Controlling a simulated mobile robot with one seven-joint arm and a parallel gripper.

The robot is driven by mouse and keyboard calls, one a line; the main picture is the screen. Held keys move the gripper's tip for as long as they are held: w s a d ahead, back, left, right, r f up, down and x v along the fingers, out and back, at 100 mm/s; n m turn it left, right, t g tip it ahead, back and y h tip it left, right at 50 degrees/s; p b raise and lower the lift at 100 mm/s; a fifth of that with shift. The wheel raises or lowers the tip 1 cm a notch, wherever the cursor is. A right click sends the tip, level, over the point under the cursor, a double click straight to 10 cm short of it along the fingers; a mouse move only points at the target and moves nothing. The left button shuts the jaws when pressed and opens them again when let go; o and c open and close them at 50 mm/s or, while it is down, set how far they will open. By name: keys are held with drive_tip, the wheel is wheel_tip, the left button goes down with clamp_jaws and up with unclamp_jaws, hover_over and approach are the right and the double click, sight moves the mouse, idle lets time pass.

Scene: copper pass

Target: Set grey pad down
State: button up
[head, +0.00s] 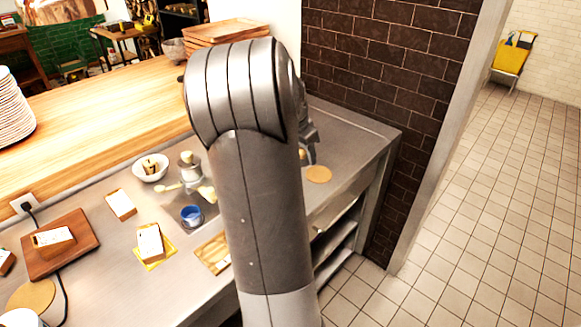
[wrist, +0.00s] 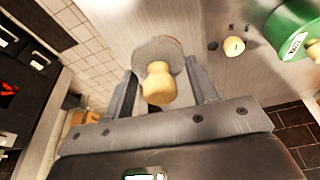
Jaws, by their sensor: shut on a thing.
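In the wrist view, a grey round pad (wrist: 150,48) with a pale wooden knob (wrist: 158,85) sits between the fingers of my gripper (wrist: 162,88). The gripper is shut on it. The steel surface lies beyond the pad; I cannot tell whether the pad touches it. In the head view, my arm hides most of the gripper and the pad.
Left of my arm are a blue cup (head: 192,215), a white bowl (head: 152,168) and a wooden board (head: 60,245). A green labelled object (wrist: 295,32) shows in the wrist view. The counter's right end looks clear.

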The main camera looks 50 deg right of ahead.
drive_tip(key=w, duration=0.1)
drive_tip(key=w+f, duration=0.1)
drive_tip(key=w+a+f, duration=0.1)
drive_tip(key=w, duration=0.1)
drive_tip(key=shift+a+f, duration=0.1)
drive_tip(key=shift+f, duration=2.05)
drive_tip(key=shift+f, duration=0.3)
drive_tip(key=o, duration=1)
drive_tip(key=shift+c, duration=0.2)
drive_tip(key=v, duration=1.2)
drive_tip(key=shift+r, duration=0.35)
